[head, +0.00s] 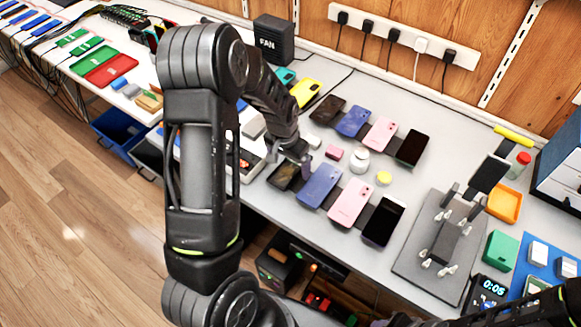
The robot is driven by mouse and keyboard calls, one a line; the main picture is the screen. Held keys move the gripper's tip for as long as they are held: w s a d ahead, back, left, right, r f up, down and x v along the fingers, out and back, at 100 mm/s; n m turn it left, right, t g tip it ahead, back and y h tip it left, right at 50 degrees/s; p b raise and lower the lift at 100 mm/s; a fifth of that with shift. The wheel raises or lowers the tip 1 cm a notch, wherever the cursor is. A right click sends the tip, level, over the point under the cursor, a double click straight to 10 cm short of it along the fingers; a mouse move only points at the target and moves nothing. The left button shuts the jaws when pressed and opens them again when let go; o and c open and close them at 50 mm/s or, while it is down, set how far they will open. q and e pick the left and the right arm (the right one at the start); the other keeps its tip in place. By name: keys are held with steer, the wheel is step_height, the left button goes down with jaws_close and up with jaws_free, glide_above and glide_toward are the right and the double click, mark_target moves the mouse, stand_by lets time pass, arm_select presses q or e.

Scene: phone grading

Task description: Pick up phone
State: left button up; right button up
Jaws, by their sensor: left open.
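Several phones lie in two rows on the grey table (405,260). The front row has a dark phone (284,178), a blue phone (319,186), a pink phone (350,203) and a black phone (383,221). The back row has a dark phone (327,110), a blue phone (353,121), a pink phone (381,133) and a black phone (411,148). My left gripper (296,156) is open, pointing down at the far end of the front dark phone and partly hiding it. I cannot tell whether it touches.
A white jar (359,160), a yellow lid (384,178) and a pink block (333,153) stand between the rows. A stand with a dark phone-like panel (489,173) is at right. A black FAN box (273,38) is at the back.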

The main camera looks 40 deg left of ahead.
arm_select(q)
steer(key=shift+c, duration=0.4)
steer(key=c, duration=1.5)
